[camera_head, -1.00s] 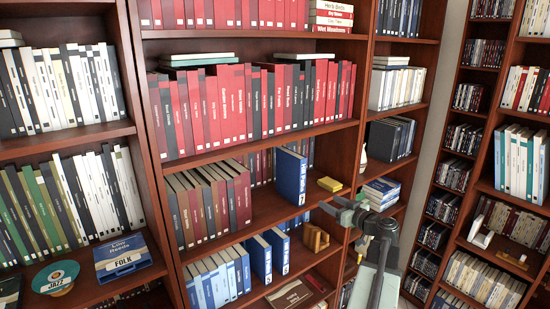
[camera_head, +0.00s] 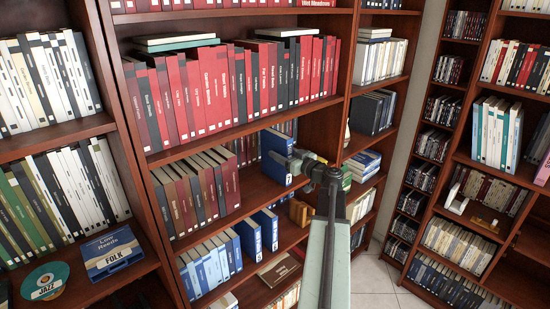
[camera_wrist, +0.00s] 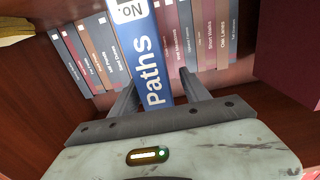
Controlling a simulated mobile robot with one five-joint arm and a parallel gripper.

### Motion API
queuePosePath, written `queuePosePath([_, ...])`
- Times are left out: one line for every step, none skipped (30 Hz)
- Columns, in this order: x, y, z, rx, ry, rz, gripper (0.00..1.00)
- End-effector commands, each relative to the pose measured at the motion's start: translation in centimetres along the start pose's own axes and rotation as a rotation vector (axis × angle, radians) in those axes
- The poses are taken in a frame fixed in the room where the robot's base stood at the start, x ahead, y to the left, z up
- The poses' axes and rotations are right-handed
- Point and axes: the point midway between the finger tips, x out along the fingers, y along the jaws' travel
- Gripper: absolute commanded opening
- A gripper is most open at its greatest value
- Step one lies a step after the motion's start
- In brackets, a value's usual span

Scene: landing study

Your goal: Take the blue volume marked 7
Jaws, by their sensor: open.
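In the wrist view the blue spine (camera_wrist: 155,55) reads "Paths" under a white "No." label whose number is cut off by the frame's top edge. My gripper (camera_head: 302,162) is at the volume's front right in the head view and covers part of it. In the wrist view my gripper (camera_wrist: 160,88) is open, one finger on each side of the spine. I cannot tell whether the fingers touch it.
Dark and maroon books (camera_head: 198,190) stand left of the volume on the same shelf. More blue volumes (camera_head: 252,237) stand on the shelf below. Red books (camera_head: 225,85) fill the shelf above.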

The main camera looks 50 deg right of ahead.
Motion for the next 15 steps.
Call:
queuePosePath([1.1,0.4,0.2,0.0,0.0,-0.001,0.55])
queuePosePath([1.7,0.5,0.2,0.0,0.0,-0.002,0.55])
queuePosePath([2.5,0.4,0.2,0.0,0.0,-0.003,0.55])
queuePosePath([3.0,0.4,0.1,0.0,0.0,-0.002,0.55])
queuePosePath([3.3,0.4,0.1,0.0,0.0,-0.001,0.55])
queuePosePath([3.7,0.4,0.1,0.0,0.0,0.0,0.55])
queuePosePath([3.8,0.3,0.1,0.0,0.0,0.0,0.55])
queuePosePath([3.8,0.3,0.1,0.0,0.0,0.0,0.55])
queuePosePath([3.7,0.3,0.1,0.0,0.0,0.0,0.55])
queuePosePath([3.7,0.3,0.1,0.0,0.0,0.001,0.55])
queuePosePath([3.7,0.3,0.1,0.0,0.0,0.001,0.55])
queuePosePath([3.7,0.3,0.1,0.0,0.0,0.001,0.55])
queuePosePath([3.7,0.3,0.1,0.0,0.0,0.001,0.46])
queuePosePath([3.7,0.3,0.1,0.0,0.0,0.001,0.38])
queuePosePath([3.7,0.3,0.1,0.0,0.0,0.001,0.27])
